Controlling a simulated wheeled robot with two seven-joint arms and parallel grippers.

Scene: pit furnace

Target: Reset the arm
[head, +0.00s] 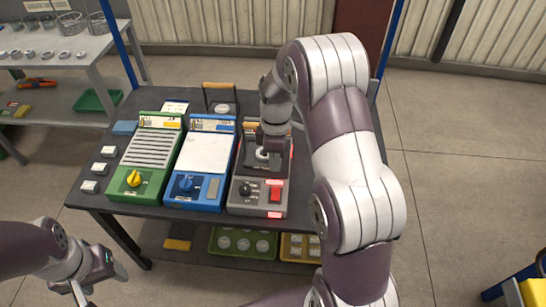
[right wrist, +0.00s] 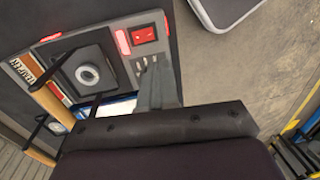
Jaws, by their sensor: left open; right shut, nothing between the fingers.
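My right gripper (head: 272,145) is above the grey furnace unit (head: 240,208) at the right of the dark table. Its fingers are shut and empty; in the right wrist view the gripper (right wrist: 153,72) is over the unit's panel, beside the red switch (right wrist: 144,34). That switch also shows in the head view (head: 275,193), near a black knob (head: 245,189). A pale ring-shaped piece (right wrist: 88,75) sits in the unit's dark square top. My left gripper (head: 102,279) is open and empty at the lower left, clear of the table. Whether the right fingers touch the unit is unclear.
A green unit (head: 146,160) and a blue unit (head: 204,155) stand left of the grey one. A wooden-handled item (head: 220,97) is behind them. Green (head: 225,253) and yellow trays are on the lower shelf. The floor at right is mostly clear.

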